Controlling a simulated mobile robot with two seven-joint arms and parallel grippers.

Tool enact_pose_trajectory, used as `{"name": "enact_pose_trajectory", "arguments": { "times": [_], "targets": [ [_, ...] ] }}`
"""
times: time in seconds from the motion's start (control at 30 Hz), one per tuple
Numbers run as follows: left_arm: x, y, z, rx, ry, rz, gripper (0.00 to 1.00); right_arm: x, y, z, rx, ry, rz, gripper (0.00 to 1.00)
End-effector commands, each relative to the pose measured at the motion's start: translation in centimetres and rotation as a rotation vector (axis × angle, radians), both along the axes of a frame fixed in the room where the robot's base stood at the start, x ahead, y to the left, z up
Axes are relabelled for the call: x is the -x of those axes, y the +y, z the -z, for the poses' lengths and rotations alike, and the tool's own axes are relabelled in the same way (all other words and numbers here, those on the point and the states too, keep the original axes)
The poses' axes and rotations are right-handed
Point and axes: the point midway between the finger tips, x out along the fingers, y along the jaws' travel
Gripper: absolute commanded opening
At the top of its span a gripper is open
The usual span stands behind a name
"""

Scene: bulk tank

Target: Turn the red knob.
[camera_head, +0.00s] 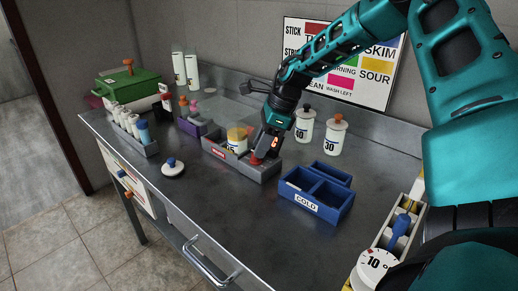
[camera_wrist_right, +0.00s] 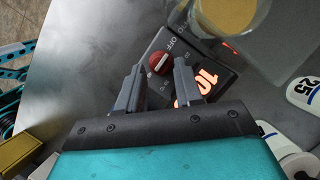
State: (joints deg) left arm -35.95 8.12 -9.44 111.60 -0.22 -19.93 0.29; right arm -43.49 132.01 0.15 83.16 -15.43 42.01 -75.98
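The red knob (camera_wrist_right: 158,62) shows in the right wrist view on a dark panel, with a white pointer line on its face and "OFF" printed beside it. In the head view it is a small reddish spot (camera_head: 255,160) on the grey heater-like box (camera_head: 236,166), partly hidden by my gripper. My right gripper (camera_wrist_right: 158,68) is open, its fingertips apart on either side of the knob. I cannot tell whether they touch it. In the head view my right gripper (camera_head: 262,152) points down at the box's right end. My left gripper is not in view.
A yellow-filled jar (camera_head: 237,140) stands in the box close to my gripper. A blue divided COLD box (camera_head: 317,200) is to the right, and two white jars (camera_head: 336,134) stand behind. The front counter is mostly clear.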

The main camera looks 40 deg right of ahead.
Motion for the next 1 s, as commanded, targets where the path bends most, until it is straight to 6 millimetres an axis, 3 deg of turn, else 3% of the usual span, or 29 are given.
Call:
{"name": "enact_pose_trajectory", "arguments": {
  "times": [0.13, 0.5, 0.87, 1.0],
  "targets": [
    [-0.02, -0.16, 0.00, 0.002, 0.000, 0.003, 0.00, -0.30, 0.36, 1.23, 0.001, 0.001, 0.000, 0.35],
    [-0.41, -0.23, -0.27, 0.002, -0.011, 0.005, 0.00, -0.45, 0.51, 1.56, 0.000, -0.001, 0.000, 0.35],
    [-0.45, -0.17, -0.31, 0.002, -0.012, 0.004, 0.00, -0.44, 0.49, 1.55, 0.001, -0.001, 0.000, 0.01],
    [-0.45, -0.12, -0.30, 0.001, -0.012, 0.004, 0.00, -0.44, 0.47, 1.54, 0.001, -0.001, 0.002, 0.00]
  ]
}}
